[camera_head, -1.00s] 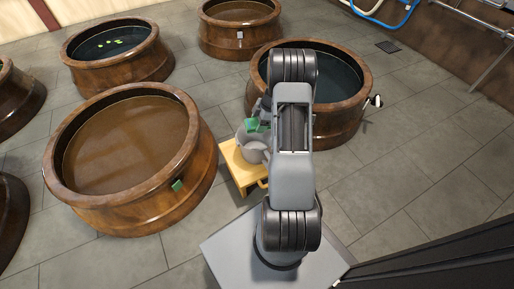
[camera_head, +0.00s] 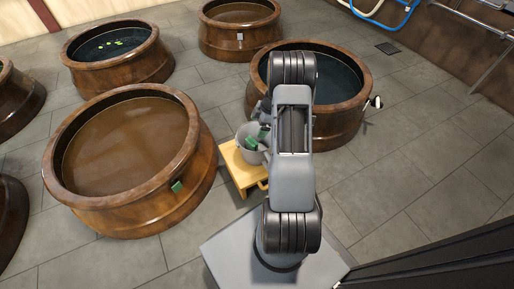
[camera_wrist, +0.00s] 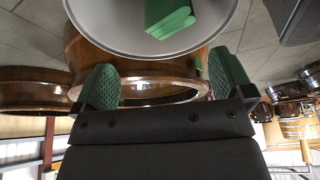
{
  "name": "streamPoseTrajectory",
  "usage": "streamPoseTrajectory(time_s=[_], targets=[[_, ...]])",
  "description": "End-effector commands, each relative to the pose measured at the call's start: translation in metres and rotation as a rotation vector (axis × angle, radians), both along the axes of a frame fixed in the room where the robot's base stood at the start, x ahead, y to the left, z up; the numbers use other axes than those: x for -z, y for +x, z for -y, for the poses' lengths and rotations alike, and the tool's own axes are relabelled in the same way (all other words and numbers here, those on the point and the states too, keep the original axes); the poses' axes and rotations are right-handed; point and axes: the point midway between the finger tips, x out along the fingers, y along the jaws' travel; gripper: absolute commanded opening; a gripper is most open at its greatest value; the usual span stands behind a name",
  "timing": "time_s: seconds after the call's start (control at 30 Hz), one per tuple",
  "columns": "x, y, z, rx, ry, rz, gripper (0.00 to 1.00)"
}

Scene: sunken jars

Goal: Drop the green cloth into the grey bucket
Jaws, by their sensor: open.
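The grey bucket (camera_head: 242,134) stands on a small yellow stand between two wooden vats. The green cloth (camera_head: 251,143) lies inside it, apart from my fingers. In the wrist view, the folded cloth (camera_wrist: 168,18) shows within the bucket's rim (camera_wrist: 100,40) at the top. My gripper (camera_wrist: 168,85) is open, with its two green-padded fingers wide apart and nothing between them. In the head view, my gripper is above the bucket and partly hidden by my arm.
The yellow stand (camera_head: 240,174) is close to the large brown-filled vat (camera_head: 60,190) on the left. A dark-liquid vat (camera_head: 350,120) stands behind my arm. The tiled floor at right (camera_head: 400,180) is clear.

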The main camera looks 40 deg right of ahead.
Motion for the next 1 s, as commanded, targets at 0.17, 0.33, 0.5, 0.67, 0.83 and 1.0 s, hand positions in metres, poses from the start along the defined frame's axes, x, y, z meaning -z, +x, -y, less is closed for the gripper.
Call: streamPoseTrajectory(time_s=[0.17,0.33,0.5,0.67,0.83,1.0], targets=[[-0.024,-0.003,0.009,0.001,-0.002,0.002,0.99],[-0.058,-0.008,0.022,0.002,-0.002,0.002,0.99],[-0.088,-0.012,0.034,0.003,-0.002,0.004,0.99],[-0.109,-0.015,0.042,0.001,-0.002,0.001,0.99],[-0.122,-0.017,0.047,0.001,-0.001,0.002,0.99],[-0.126,-0.018,0.049,0.000,0.000,0.001,0.99]])
